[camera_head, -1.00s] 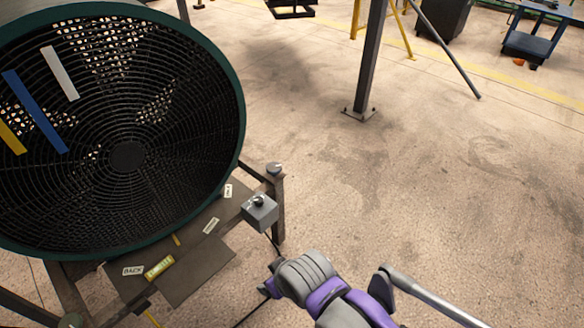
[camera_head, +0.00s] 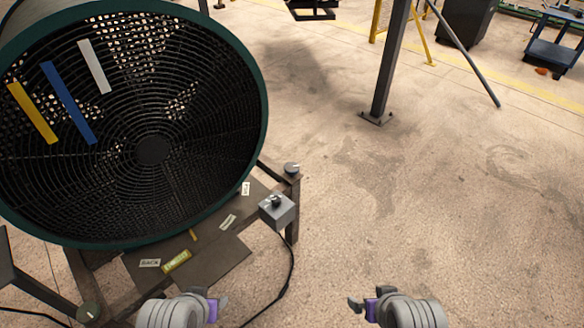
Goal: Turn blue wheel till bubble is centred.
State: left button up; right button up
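No wheel that is clearly blue shows. A grey round knob (camera_head: 291,168) tops the frame's right corner post, and a dark green knob (camera_head: 89,310) sits at the lower left corner. A small yellow level (camera_head: 177,261) lies on the dark plate below the fan, beside a "BACK" label; its bubble is too small to read. My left gripper (camera_head: 221,301) is at the bottom, in front of the plate, apart from both knobs. My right gripper (camera_head: 357,303) is over bare floor to the right. Neither visibly holds anything; their finger gaps are unclear.
A large round fan (camera_head: 153,150) with a dark grille and yellow, blue and white strips fills the left. A grey box (camera_head: 277,209) with a black knob is at the frame's right edge, its cable hanging down. A steel post (camera_head: 391,65) stands behind. Floor on the right is clear.

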aim_at(291, 169)
jog(key=i+l+u, duration=0.2)
jog(key=u, duration=0.25)
jog(key=i+l+u, duration=0.1)
jog(key=l+u, duration=0.15)
jog(key=u, duration=0.2)
jog(key=i+l+u, duration=0.1)
jog(key=l+u, duration=0.15)
jog(key=u, duration=0.2)
